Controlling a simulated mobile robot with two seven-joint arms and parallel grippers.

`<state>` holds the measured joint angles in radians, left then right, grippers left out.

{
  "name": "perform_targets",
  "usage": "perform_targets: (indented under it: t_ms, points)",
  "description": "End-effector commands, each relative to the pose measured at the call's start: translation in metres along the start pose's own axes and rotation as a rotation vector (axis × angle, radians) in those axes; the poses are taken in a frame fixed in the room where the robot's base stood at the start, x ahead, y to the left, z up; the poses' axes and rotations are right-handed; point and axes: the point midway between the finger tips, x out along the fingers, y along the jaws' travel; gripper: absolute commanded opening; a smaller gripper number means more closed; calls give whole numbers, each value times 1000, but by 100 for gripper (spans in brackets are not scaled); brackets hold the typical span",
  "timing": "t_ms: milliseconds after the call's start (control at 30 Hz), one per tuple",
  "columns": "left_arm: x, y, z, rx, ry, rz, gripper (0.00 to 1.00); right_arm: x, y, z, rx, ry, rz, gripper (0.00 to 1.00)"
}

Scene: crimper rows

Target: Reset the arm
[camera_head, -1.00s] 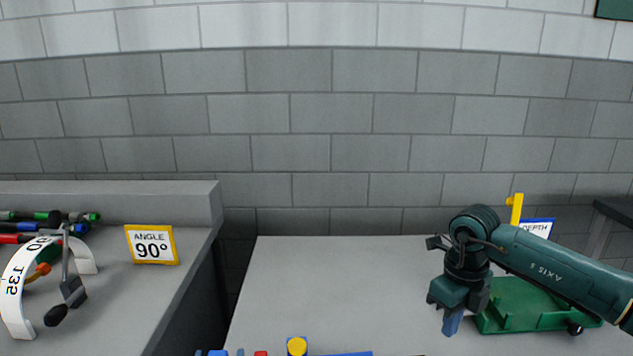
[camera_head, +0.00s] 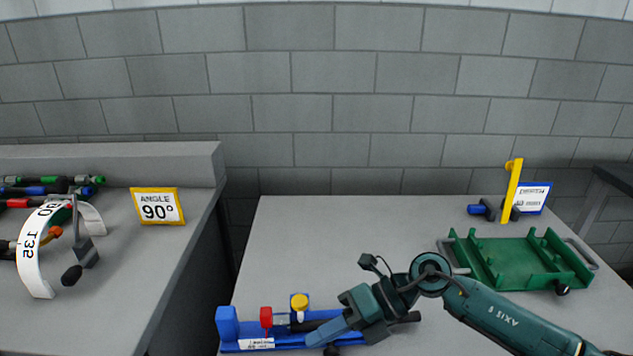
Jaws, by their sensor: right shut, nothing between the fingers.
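My right arm comes in from the right, and its teal gripper (camera_head: 322,333) points left, low over the front of the grey table (camera_head: 400,235). Its blue-grey fingers are shut with nothing between them. They overlap the blue fixture (camera_head: 228,324) in the picture; I cannot tell whether they touch it. The fixture carries a red block (camera_head: 266,317), a yellow round knob (camera_head: 300,301) and a dark bar partly hidden by the gripper. My left gripper is not in view.
A green tray (camera_head: 520,262) stands at the right, with a yellow post (camera_head: 512,192) and a blue-framed sign (camera_head: 533,198) behind it. On the left bench are a 90° angle sign (camera_head: 157,206), a white curved scale (camera_head: 27,262) and several tools. The table's middle is clear.

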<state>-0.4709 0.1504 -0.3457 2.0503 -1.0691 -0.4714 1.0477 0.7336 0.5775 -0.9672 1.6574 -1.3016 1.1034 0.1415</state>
Motion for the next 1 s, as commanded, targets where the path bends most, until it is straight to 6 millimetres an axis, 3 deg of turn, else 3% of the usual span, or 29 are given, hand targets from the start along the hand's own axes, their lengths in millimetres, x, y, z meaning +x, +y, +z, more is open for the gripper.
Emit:
perform_targets:
  t_ms: [33,133,233,367,467,567,667,800,900,1000]
  points:
    - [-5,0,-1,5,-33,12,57,11,27,-1,64,-65,141,0]
    - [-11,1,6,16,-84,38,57,17,61,6,191,-200,359,0]
    - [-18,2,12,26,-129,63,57,12,82,14,339,-334,540,0]
    - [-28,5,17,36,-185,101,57,-7,89,25,589,-530,749,0]
    - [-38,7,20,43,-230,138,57,-29,74,27,851,-711,895,0]
    - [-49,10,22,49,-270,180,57,-49,38,14,1161,-901,997,0]
    - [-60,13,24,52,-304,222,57,-60,-6,-19,1494,-1075,1045,0]
    - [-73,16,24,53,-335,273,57,-60,-57,-88,1920,-1253,1031,0]
    - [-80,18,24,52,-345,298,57,-55,-76,-131,2137,-1323,997,0]
    - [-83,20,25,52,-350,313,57,-50,-84,-157,2263,-1355,969,0]
